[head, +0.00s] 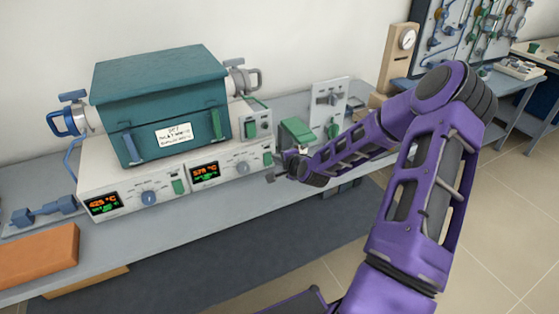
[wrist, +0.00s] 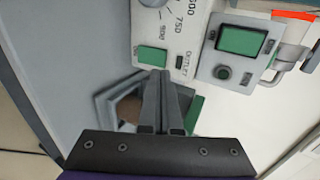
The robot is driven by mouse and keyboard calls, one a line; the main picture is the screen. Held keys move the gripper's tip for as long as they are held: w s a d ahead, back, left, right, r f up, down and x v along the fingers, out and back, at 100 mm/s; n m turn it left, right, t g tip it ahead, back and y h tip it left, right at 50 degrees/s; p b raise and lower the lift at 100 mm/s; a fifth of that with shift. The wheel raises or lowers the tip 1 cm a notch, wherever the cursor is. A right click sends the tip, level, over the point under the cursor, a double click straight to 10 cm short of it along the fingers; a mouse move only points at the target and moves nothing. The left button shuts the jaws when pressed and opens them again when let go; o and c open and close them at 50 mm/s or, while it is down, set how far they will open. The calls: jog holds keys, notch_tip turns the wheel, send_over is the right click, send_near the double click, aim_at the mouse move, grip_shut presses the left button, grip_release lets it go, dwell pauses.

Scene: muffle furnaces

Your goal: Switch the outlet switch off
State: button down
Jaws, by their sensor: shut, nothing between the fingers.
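In the wrist view, a green rocker switch (wrist: 152,56) sits on the white furnace panel beside a dial, with the word OUTLET printed near it. In the head view, a green switch (head: 268,159) is at the right end of the right-hand control panel. My gripper (wrist: 156,76) is shut and empty. Its fingertips are just below the green rocker in the wrist view; I cannot tell if they touch it. In the head view my gripper (head: 276,177) is in front of that panel's right end. Which way the rocker is tipped is unclear.
A grey box (wrist: 232,58) with a larger green switch marked ON and a round button is close to the right. The teal furnace (head: 165,105) stands on the control units. The bench front is clear.

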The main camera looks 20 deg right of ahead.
jog(key=r+p+v, duration=0.1)
jog(key=v, duration=0.9)
jog(key=shift+w+r, duration=0.3)
jog(key=shift+w, duration=0.05)
